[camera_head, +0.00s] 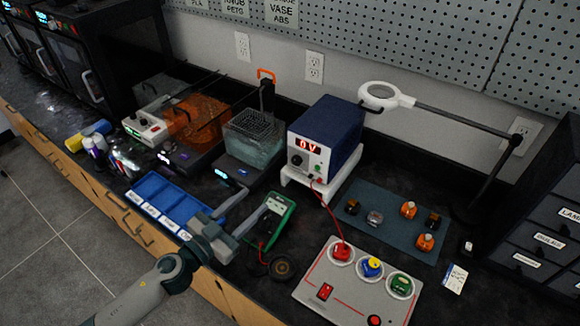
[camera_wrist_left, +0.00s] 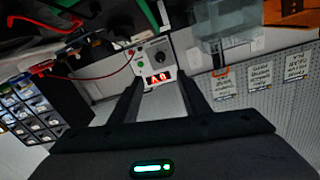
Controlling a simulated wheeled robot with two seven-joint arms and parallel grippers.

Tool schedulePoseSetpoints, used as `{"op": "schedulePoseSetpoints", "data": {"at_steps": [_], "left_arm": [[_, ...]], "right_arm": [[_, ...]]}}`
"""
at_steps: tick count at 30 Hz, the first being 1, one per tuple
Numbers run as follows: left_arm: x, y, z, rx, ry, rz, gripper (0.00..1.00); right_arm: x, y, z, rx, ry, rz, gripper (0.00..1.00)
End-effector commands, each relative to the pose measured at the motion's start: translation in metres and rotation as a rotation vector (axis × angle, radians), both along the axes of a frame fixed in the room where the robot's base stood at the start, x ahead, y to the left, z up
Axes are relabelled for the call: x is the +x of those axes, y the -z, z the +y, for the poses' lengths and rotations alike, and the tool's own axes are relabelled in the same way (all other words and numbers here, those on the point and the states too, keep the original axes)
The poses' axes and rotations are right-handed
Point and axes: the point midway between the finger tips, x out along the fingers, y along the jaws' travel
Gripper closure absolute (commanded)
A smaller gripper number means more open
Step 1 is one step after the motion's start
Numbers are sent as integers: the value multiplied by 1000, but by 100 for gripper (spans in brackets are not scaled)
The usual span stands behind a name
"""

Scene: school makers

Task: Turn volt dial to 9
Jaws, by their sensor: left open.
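The blue power supply (camera_head: 325,135) stands on a white stand on the bench, its white front panel facing the room. Its red display (camera_head: 308,147) reads 0 V. The black volt dial (camera_head: 296,160) is on the left of the panel below the display. My left gripper (camera_head: 250,204) is open and empty, in front of the supply and well short of it. In the left wrist view the panel appears upside down beyond my open fingers (camera_wrist_left: 160,82), with the display (camera_wrist_left: 158,78) between them and the dial (camera_wrist_left: 161,57) above it. My right gripper is not in view.
A green multimeter (camera_head: 274,219) is close beside my left gripper. A blue divided tray (camera_head: 160,200) lies to the left. A grey terminal box (camera_head: 345,295) with a red cable plugged in stands front right. A magnifier lamp (camera_head: 385,97) reaches over the back right.

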Motion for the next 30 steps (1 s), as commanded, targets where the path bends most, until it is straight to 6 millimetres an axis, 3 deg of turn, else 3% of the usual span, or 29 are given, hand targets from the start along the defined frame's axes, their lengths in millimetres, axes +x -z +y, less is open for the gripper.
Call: {"op": "schedulePoseSetpoints", "data": {"at_steps": [8, 18, 30], "left_arm": [[23, -4, -17, -1, -1, -2, 57], [69, -3, -54, -1, 0, -2, 57], [121, 0, -94, -2, -1, 0, 57]], "right_arm": [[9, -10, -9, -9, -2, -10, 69], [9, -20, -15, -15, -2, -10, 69], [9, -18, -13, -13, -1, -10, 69]]}}
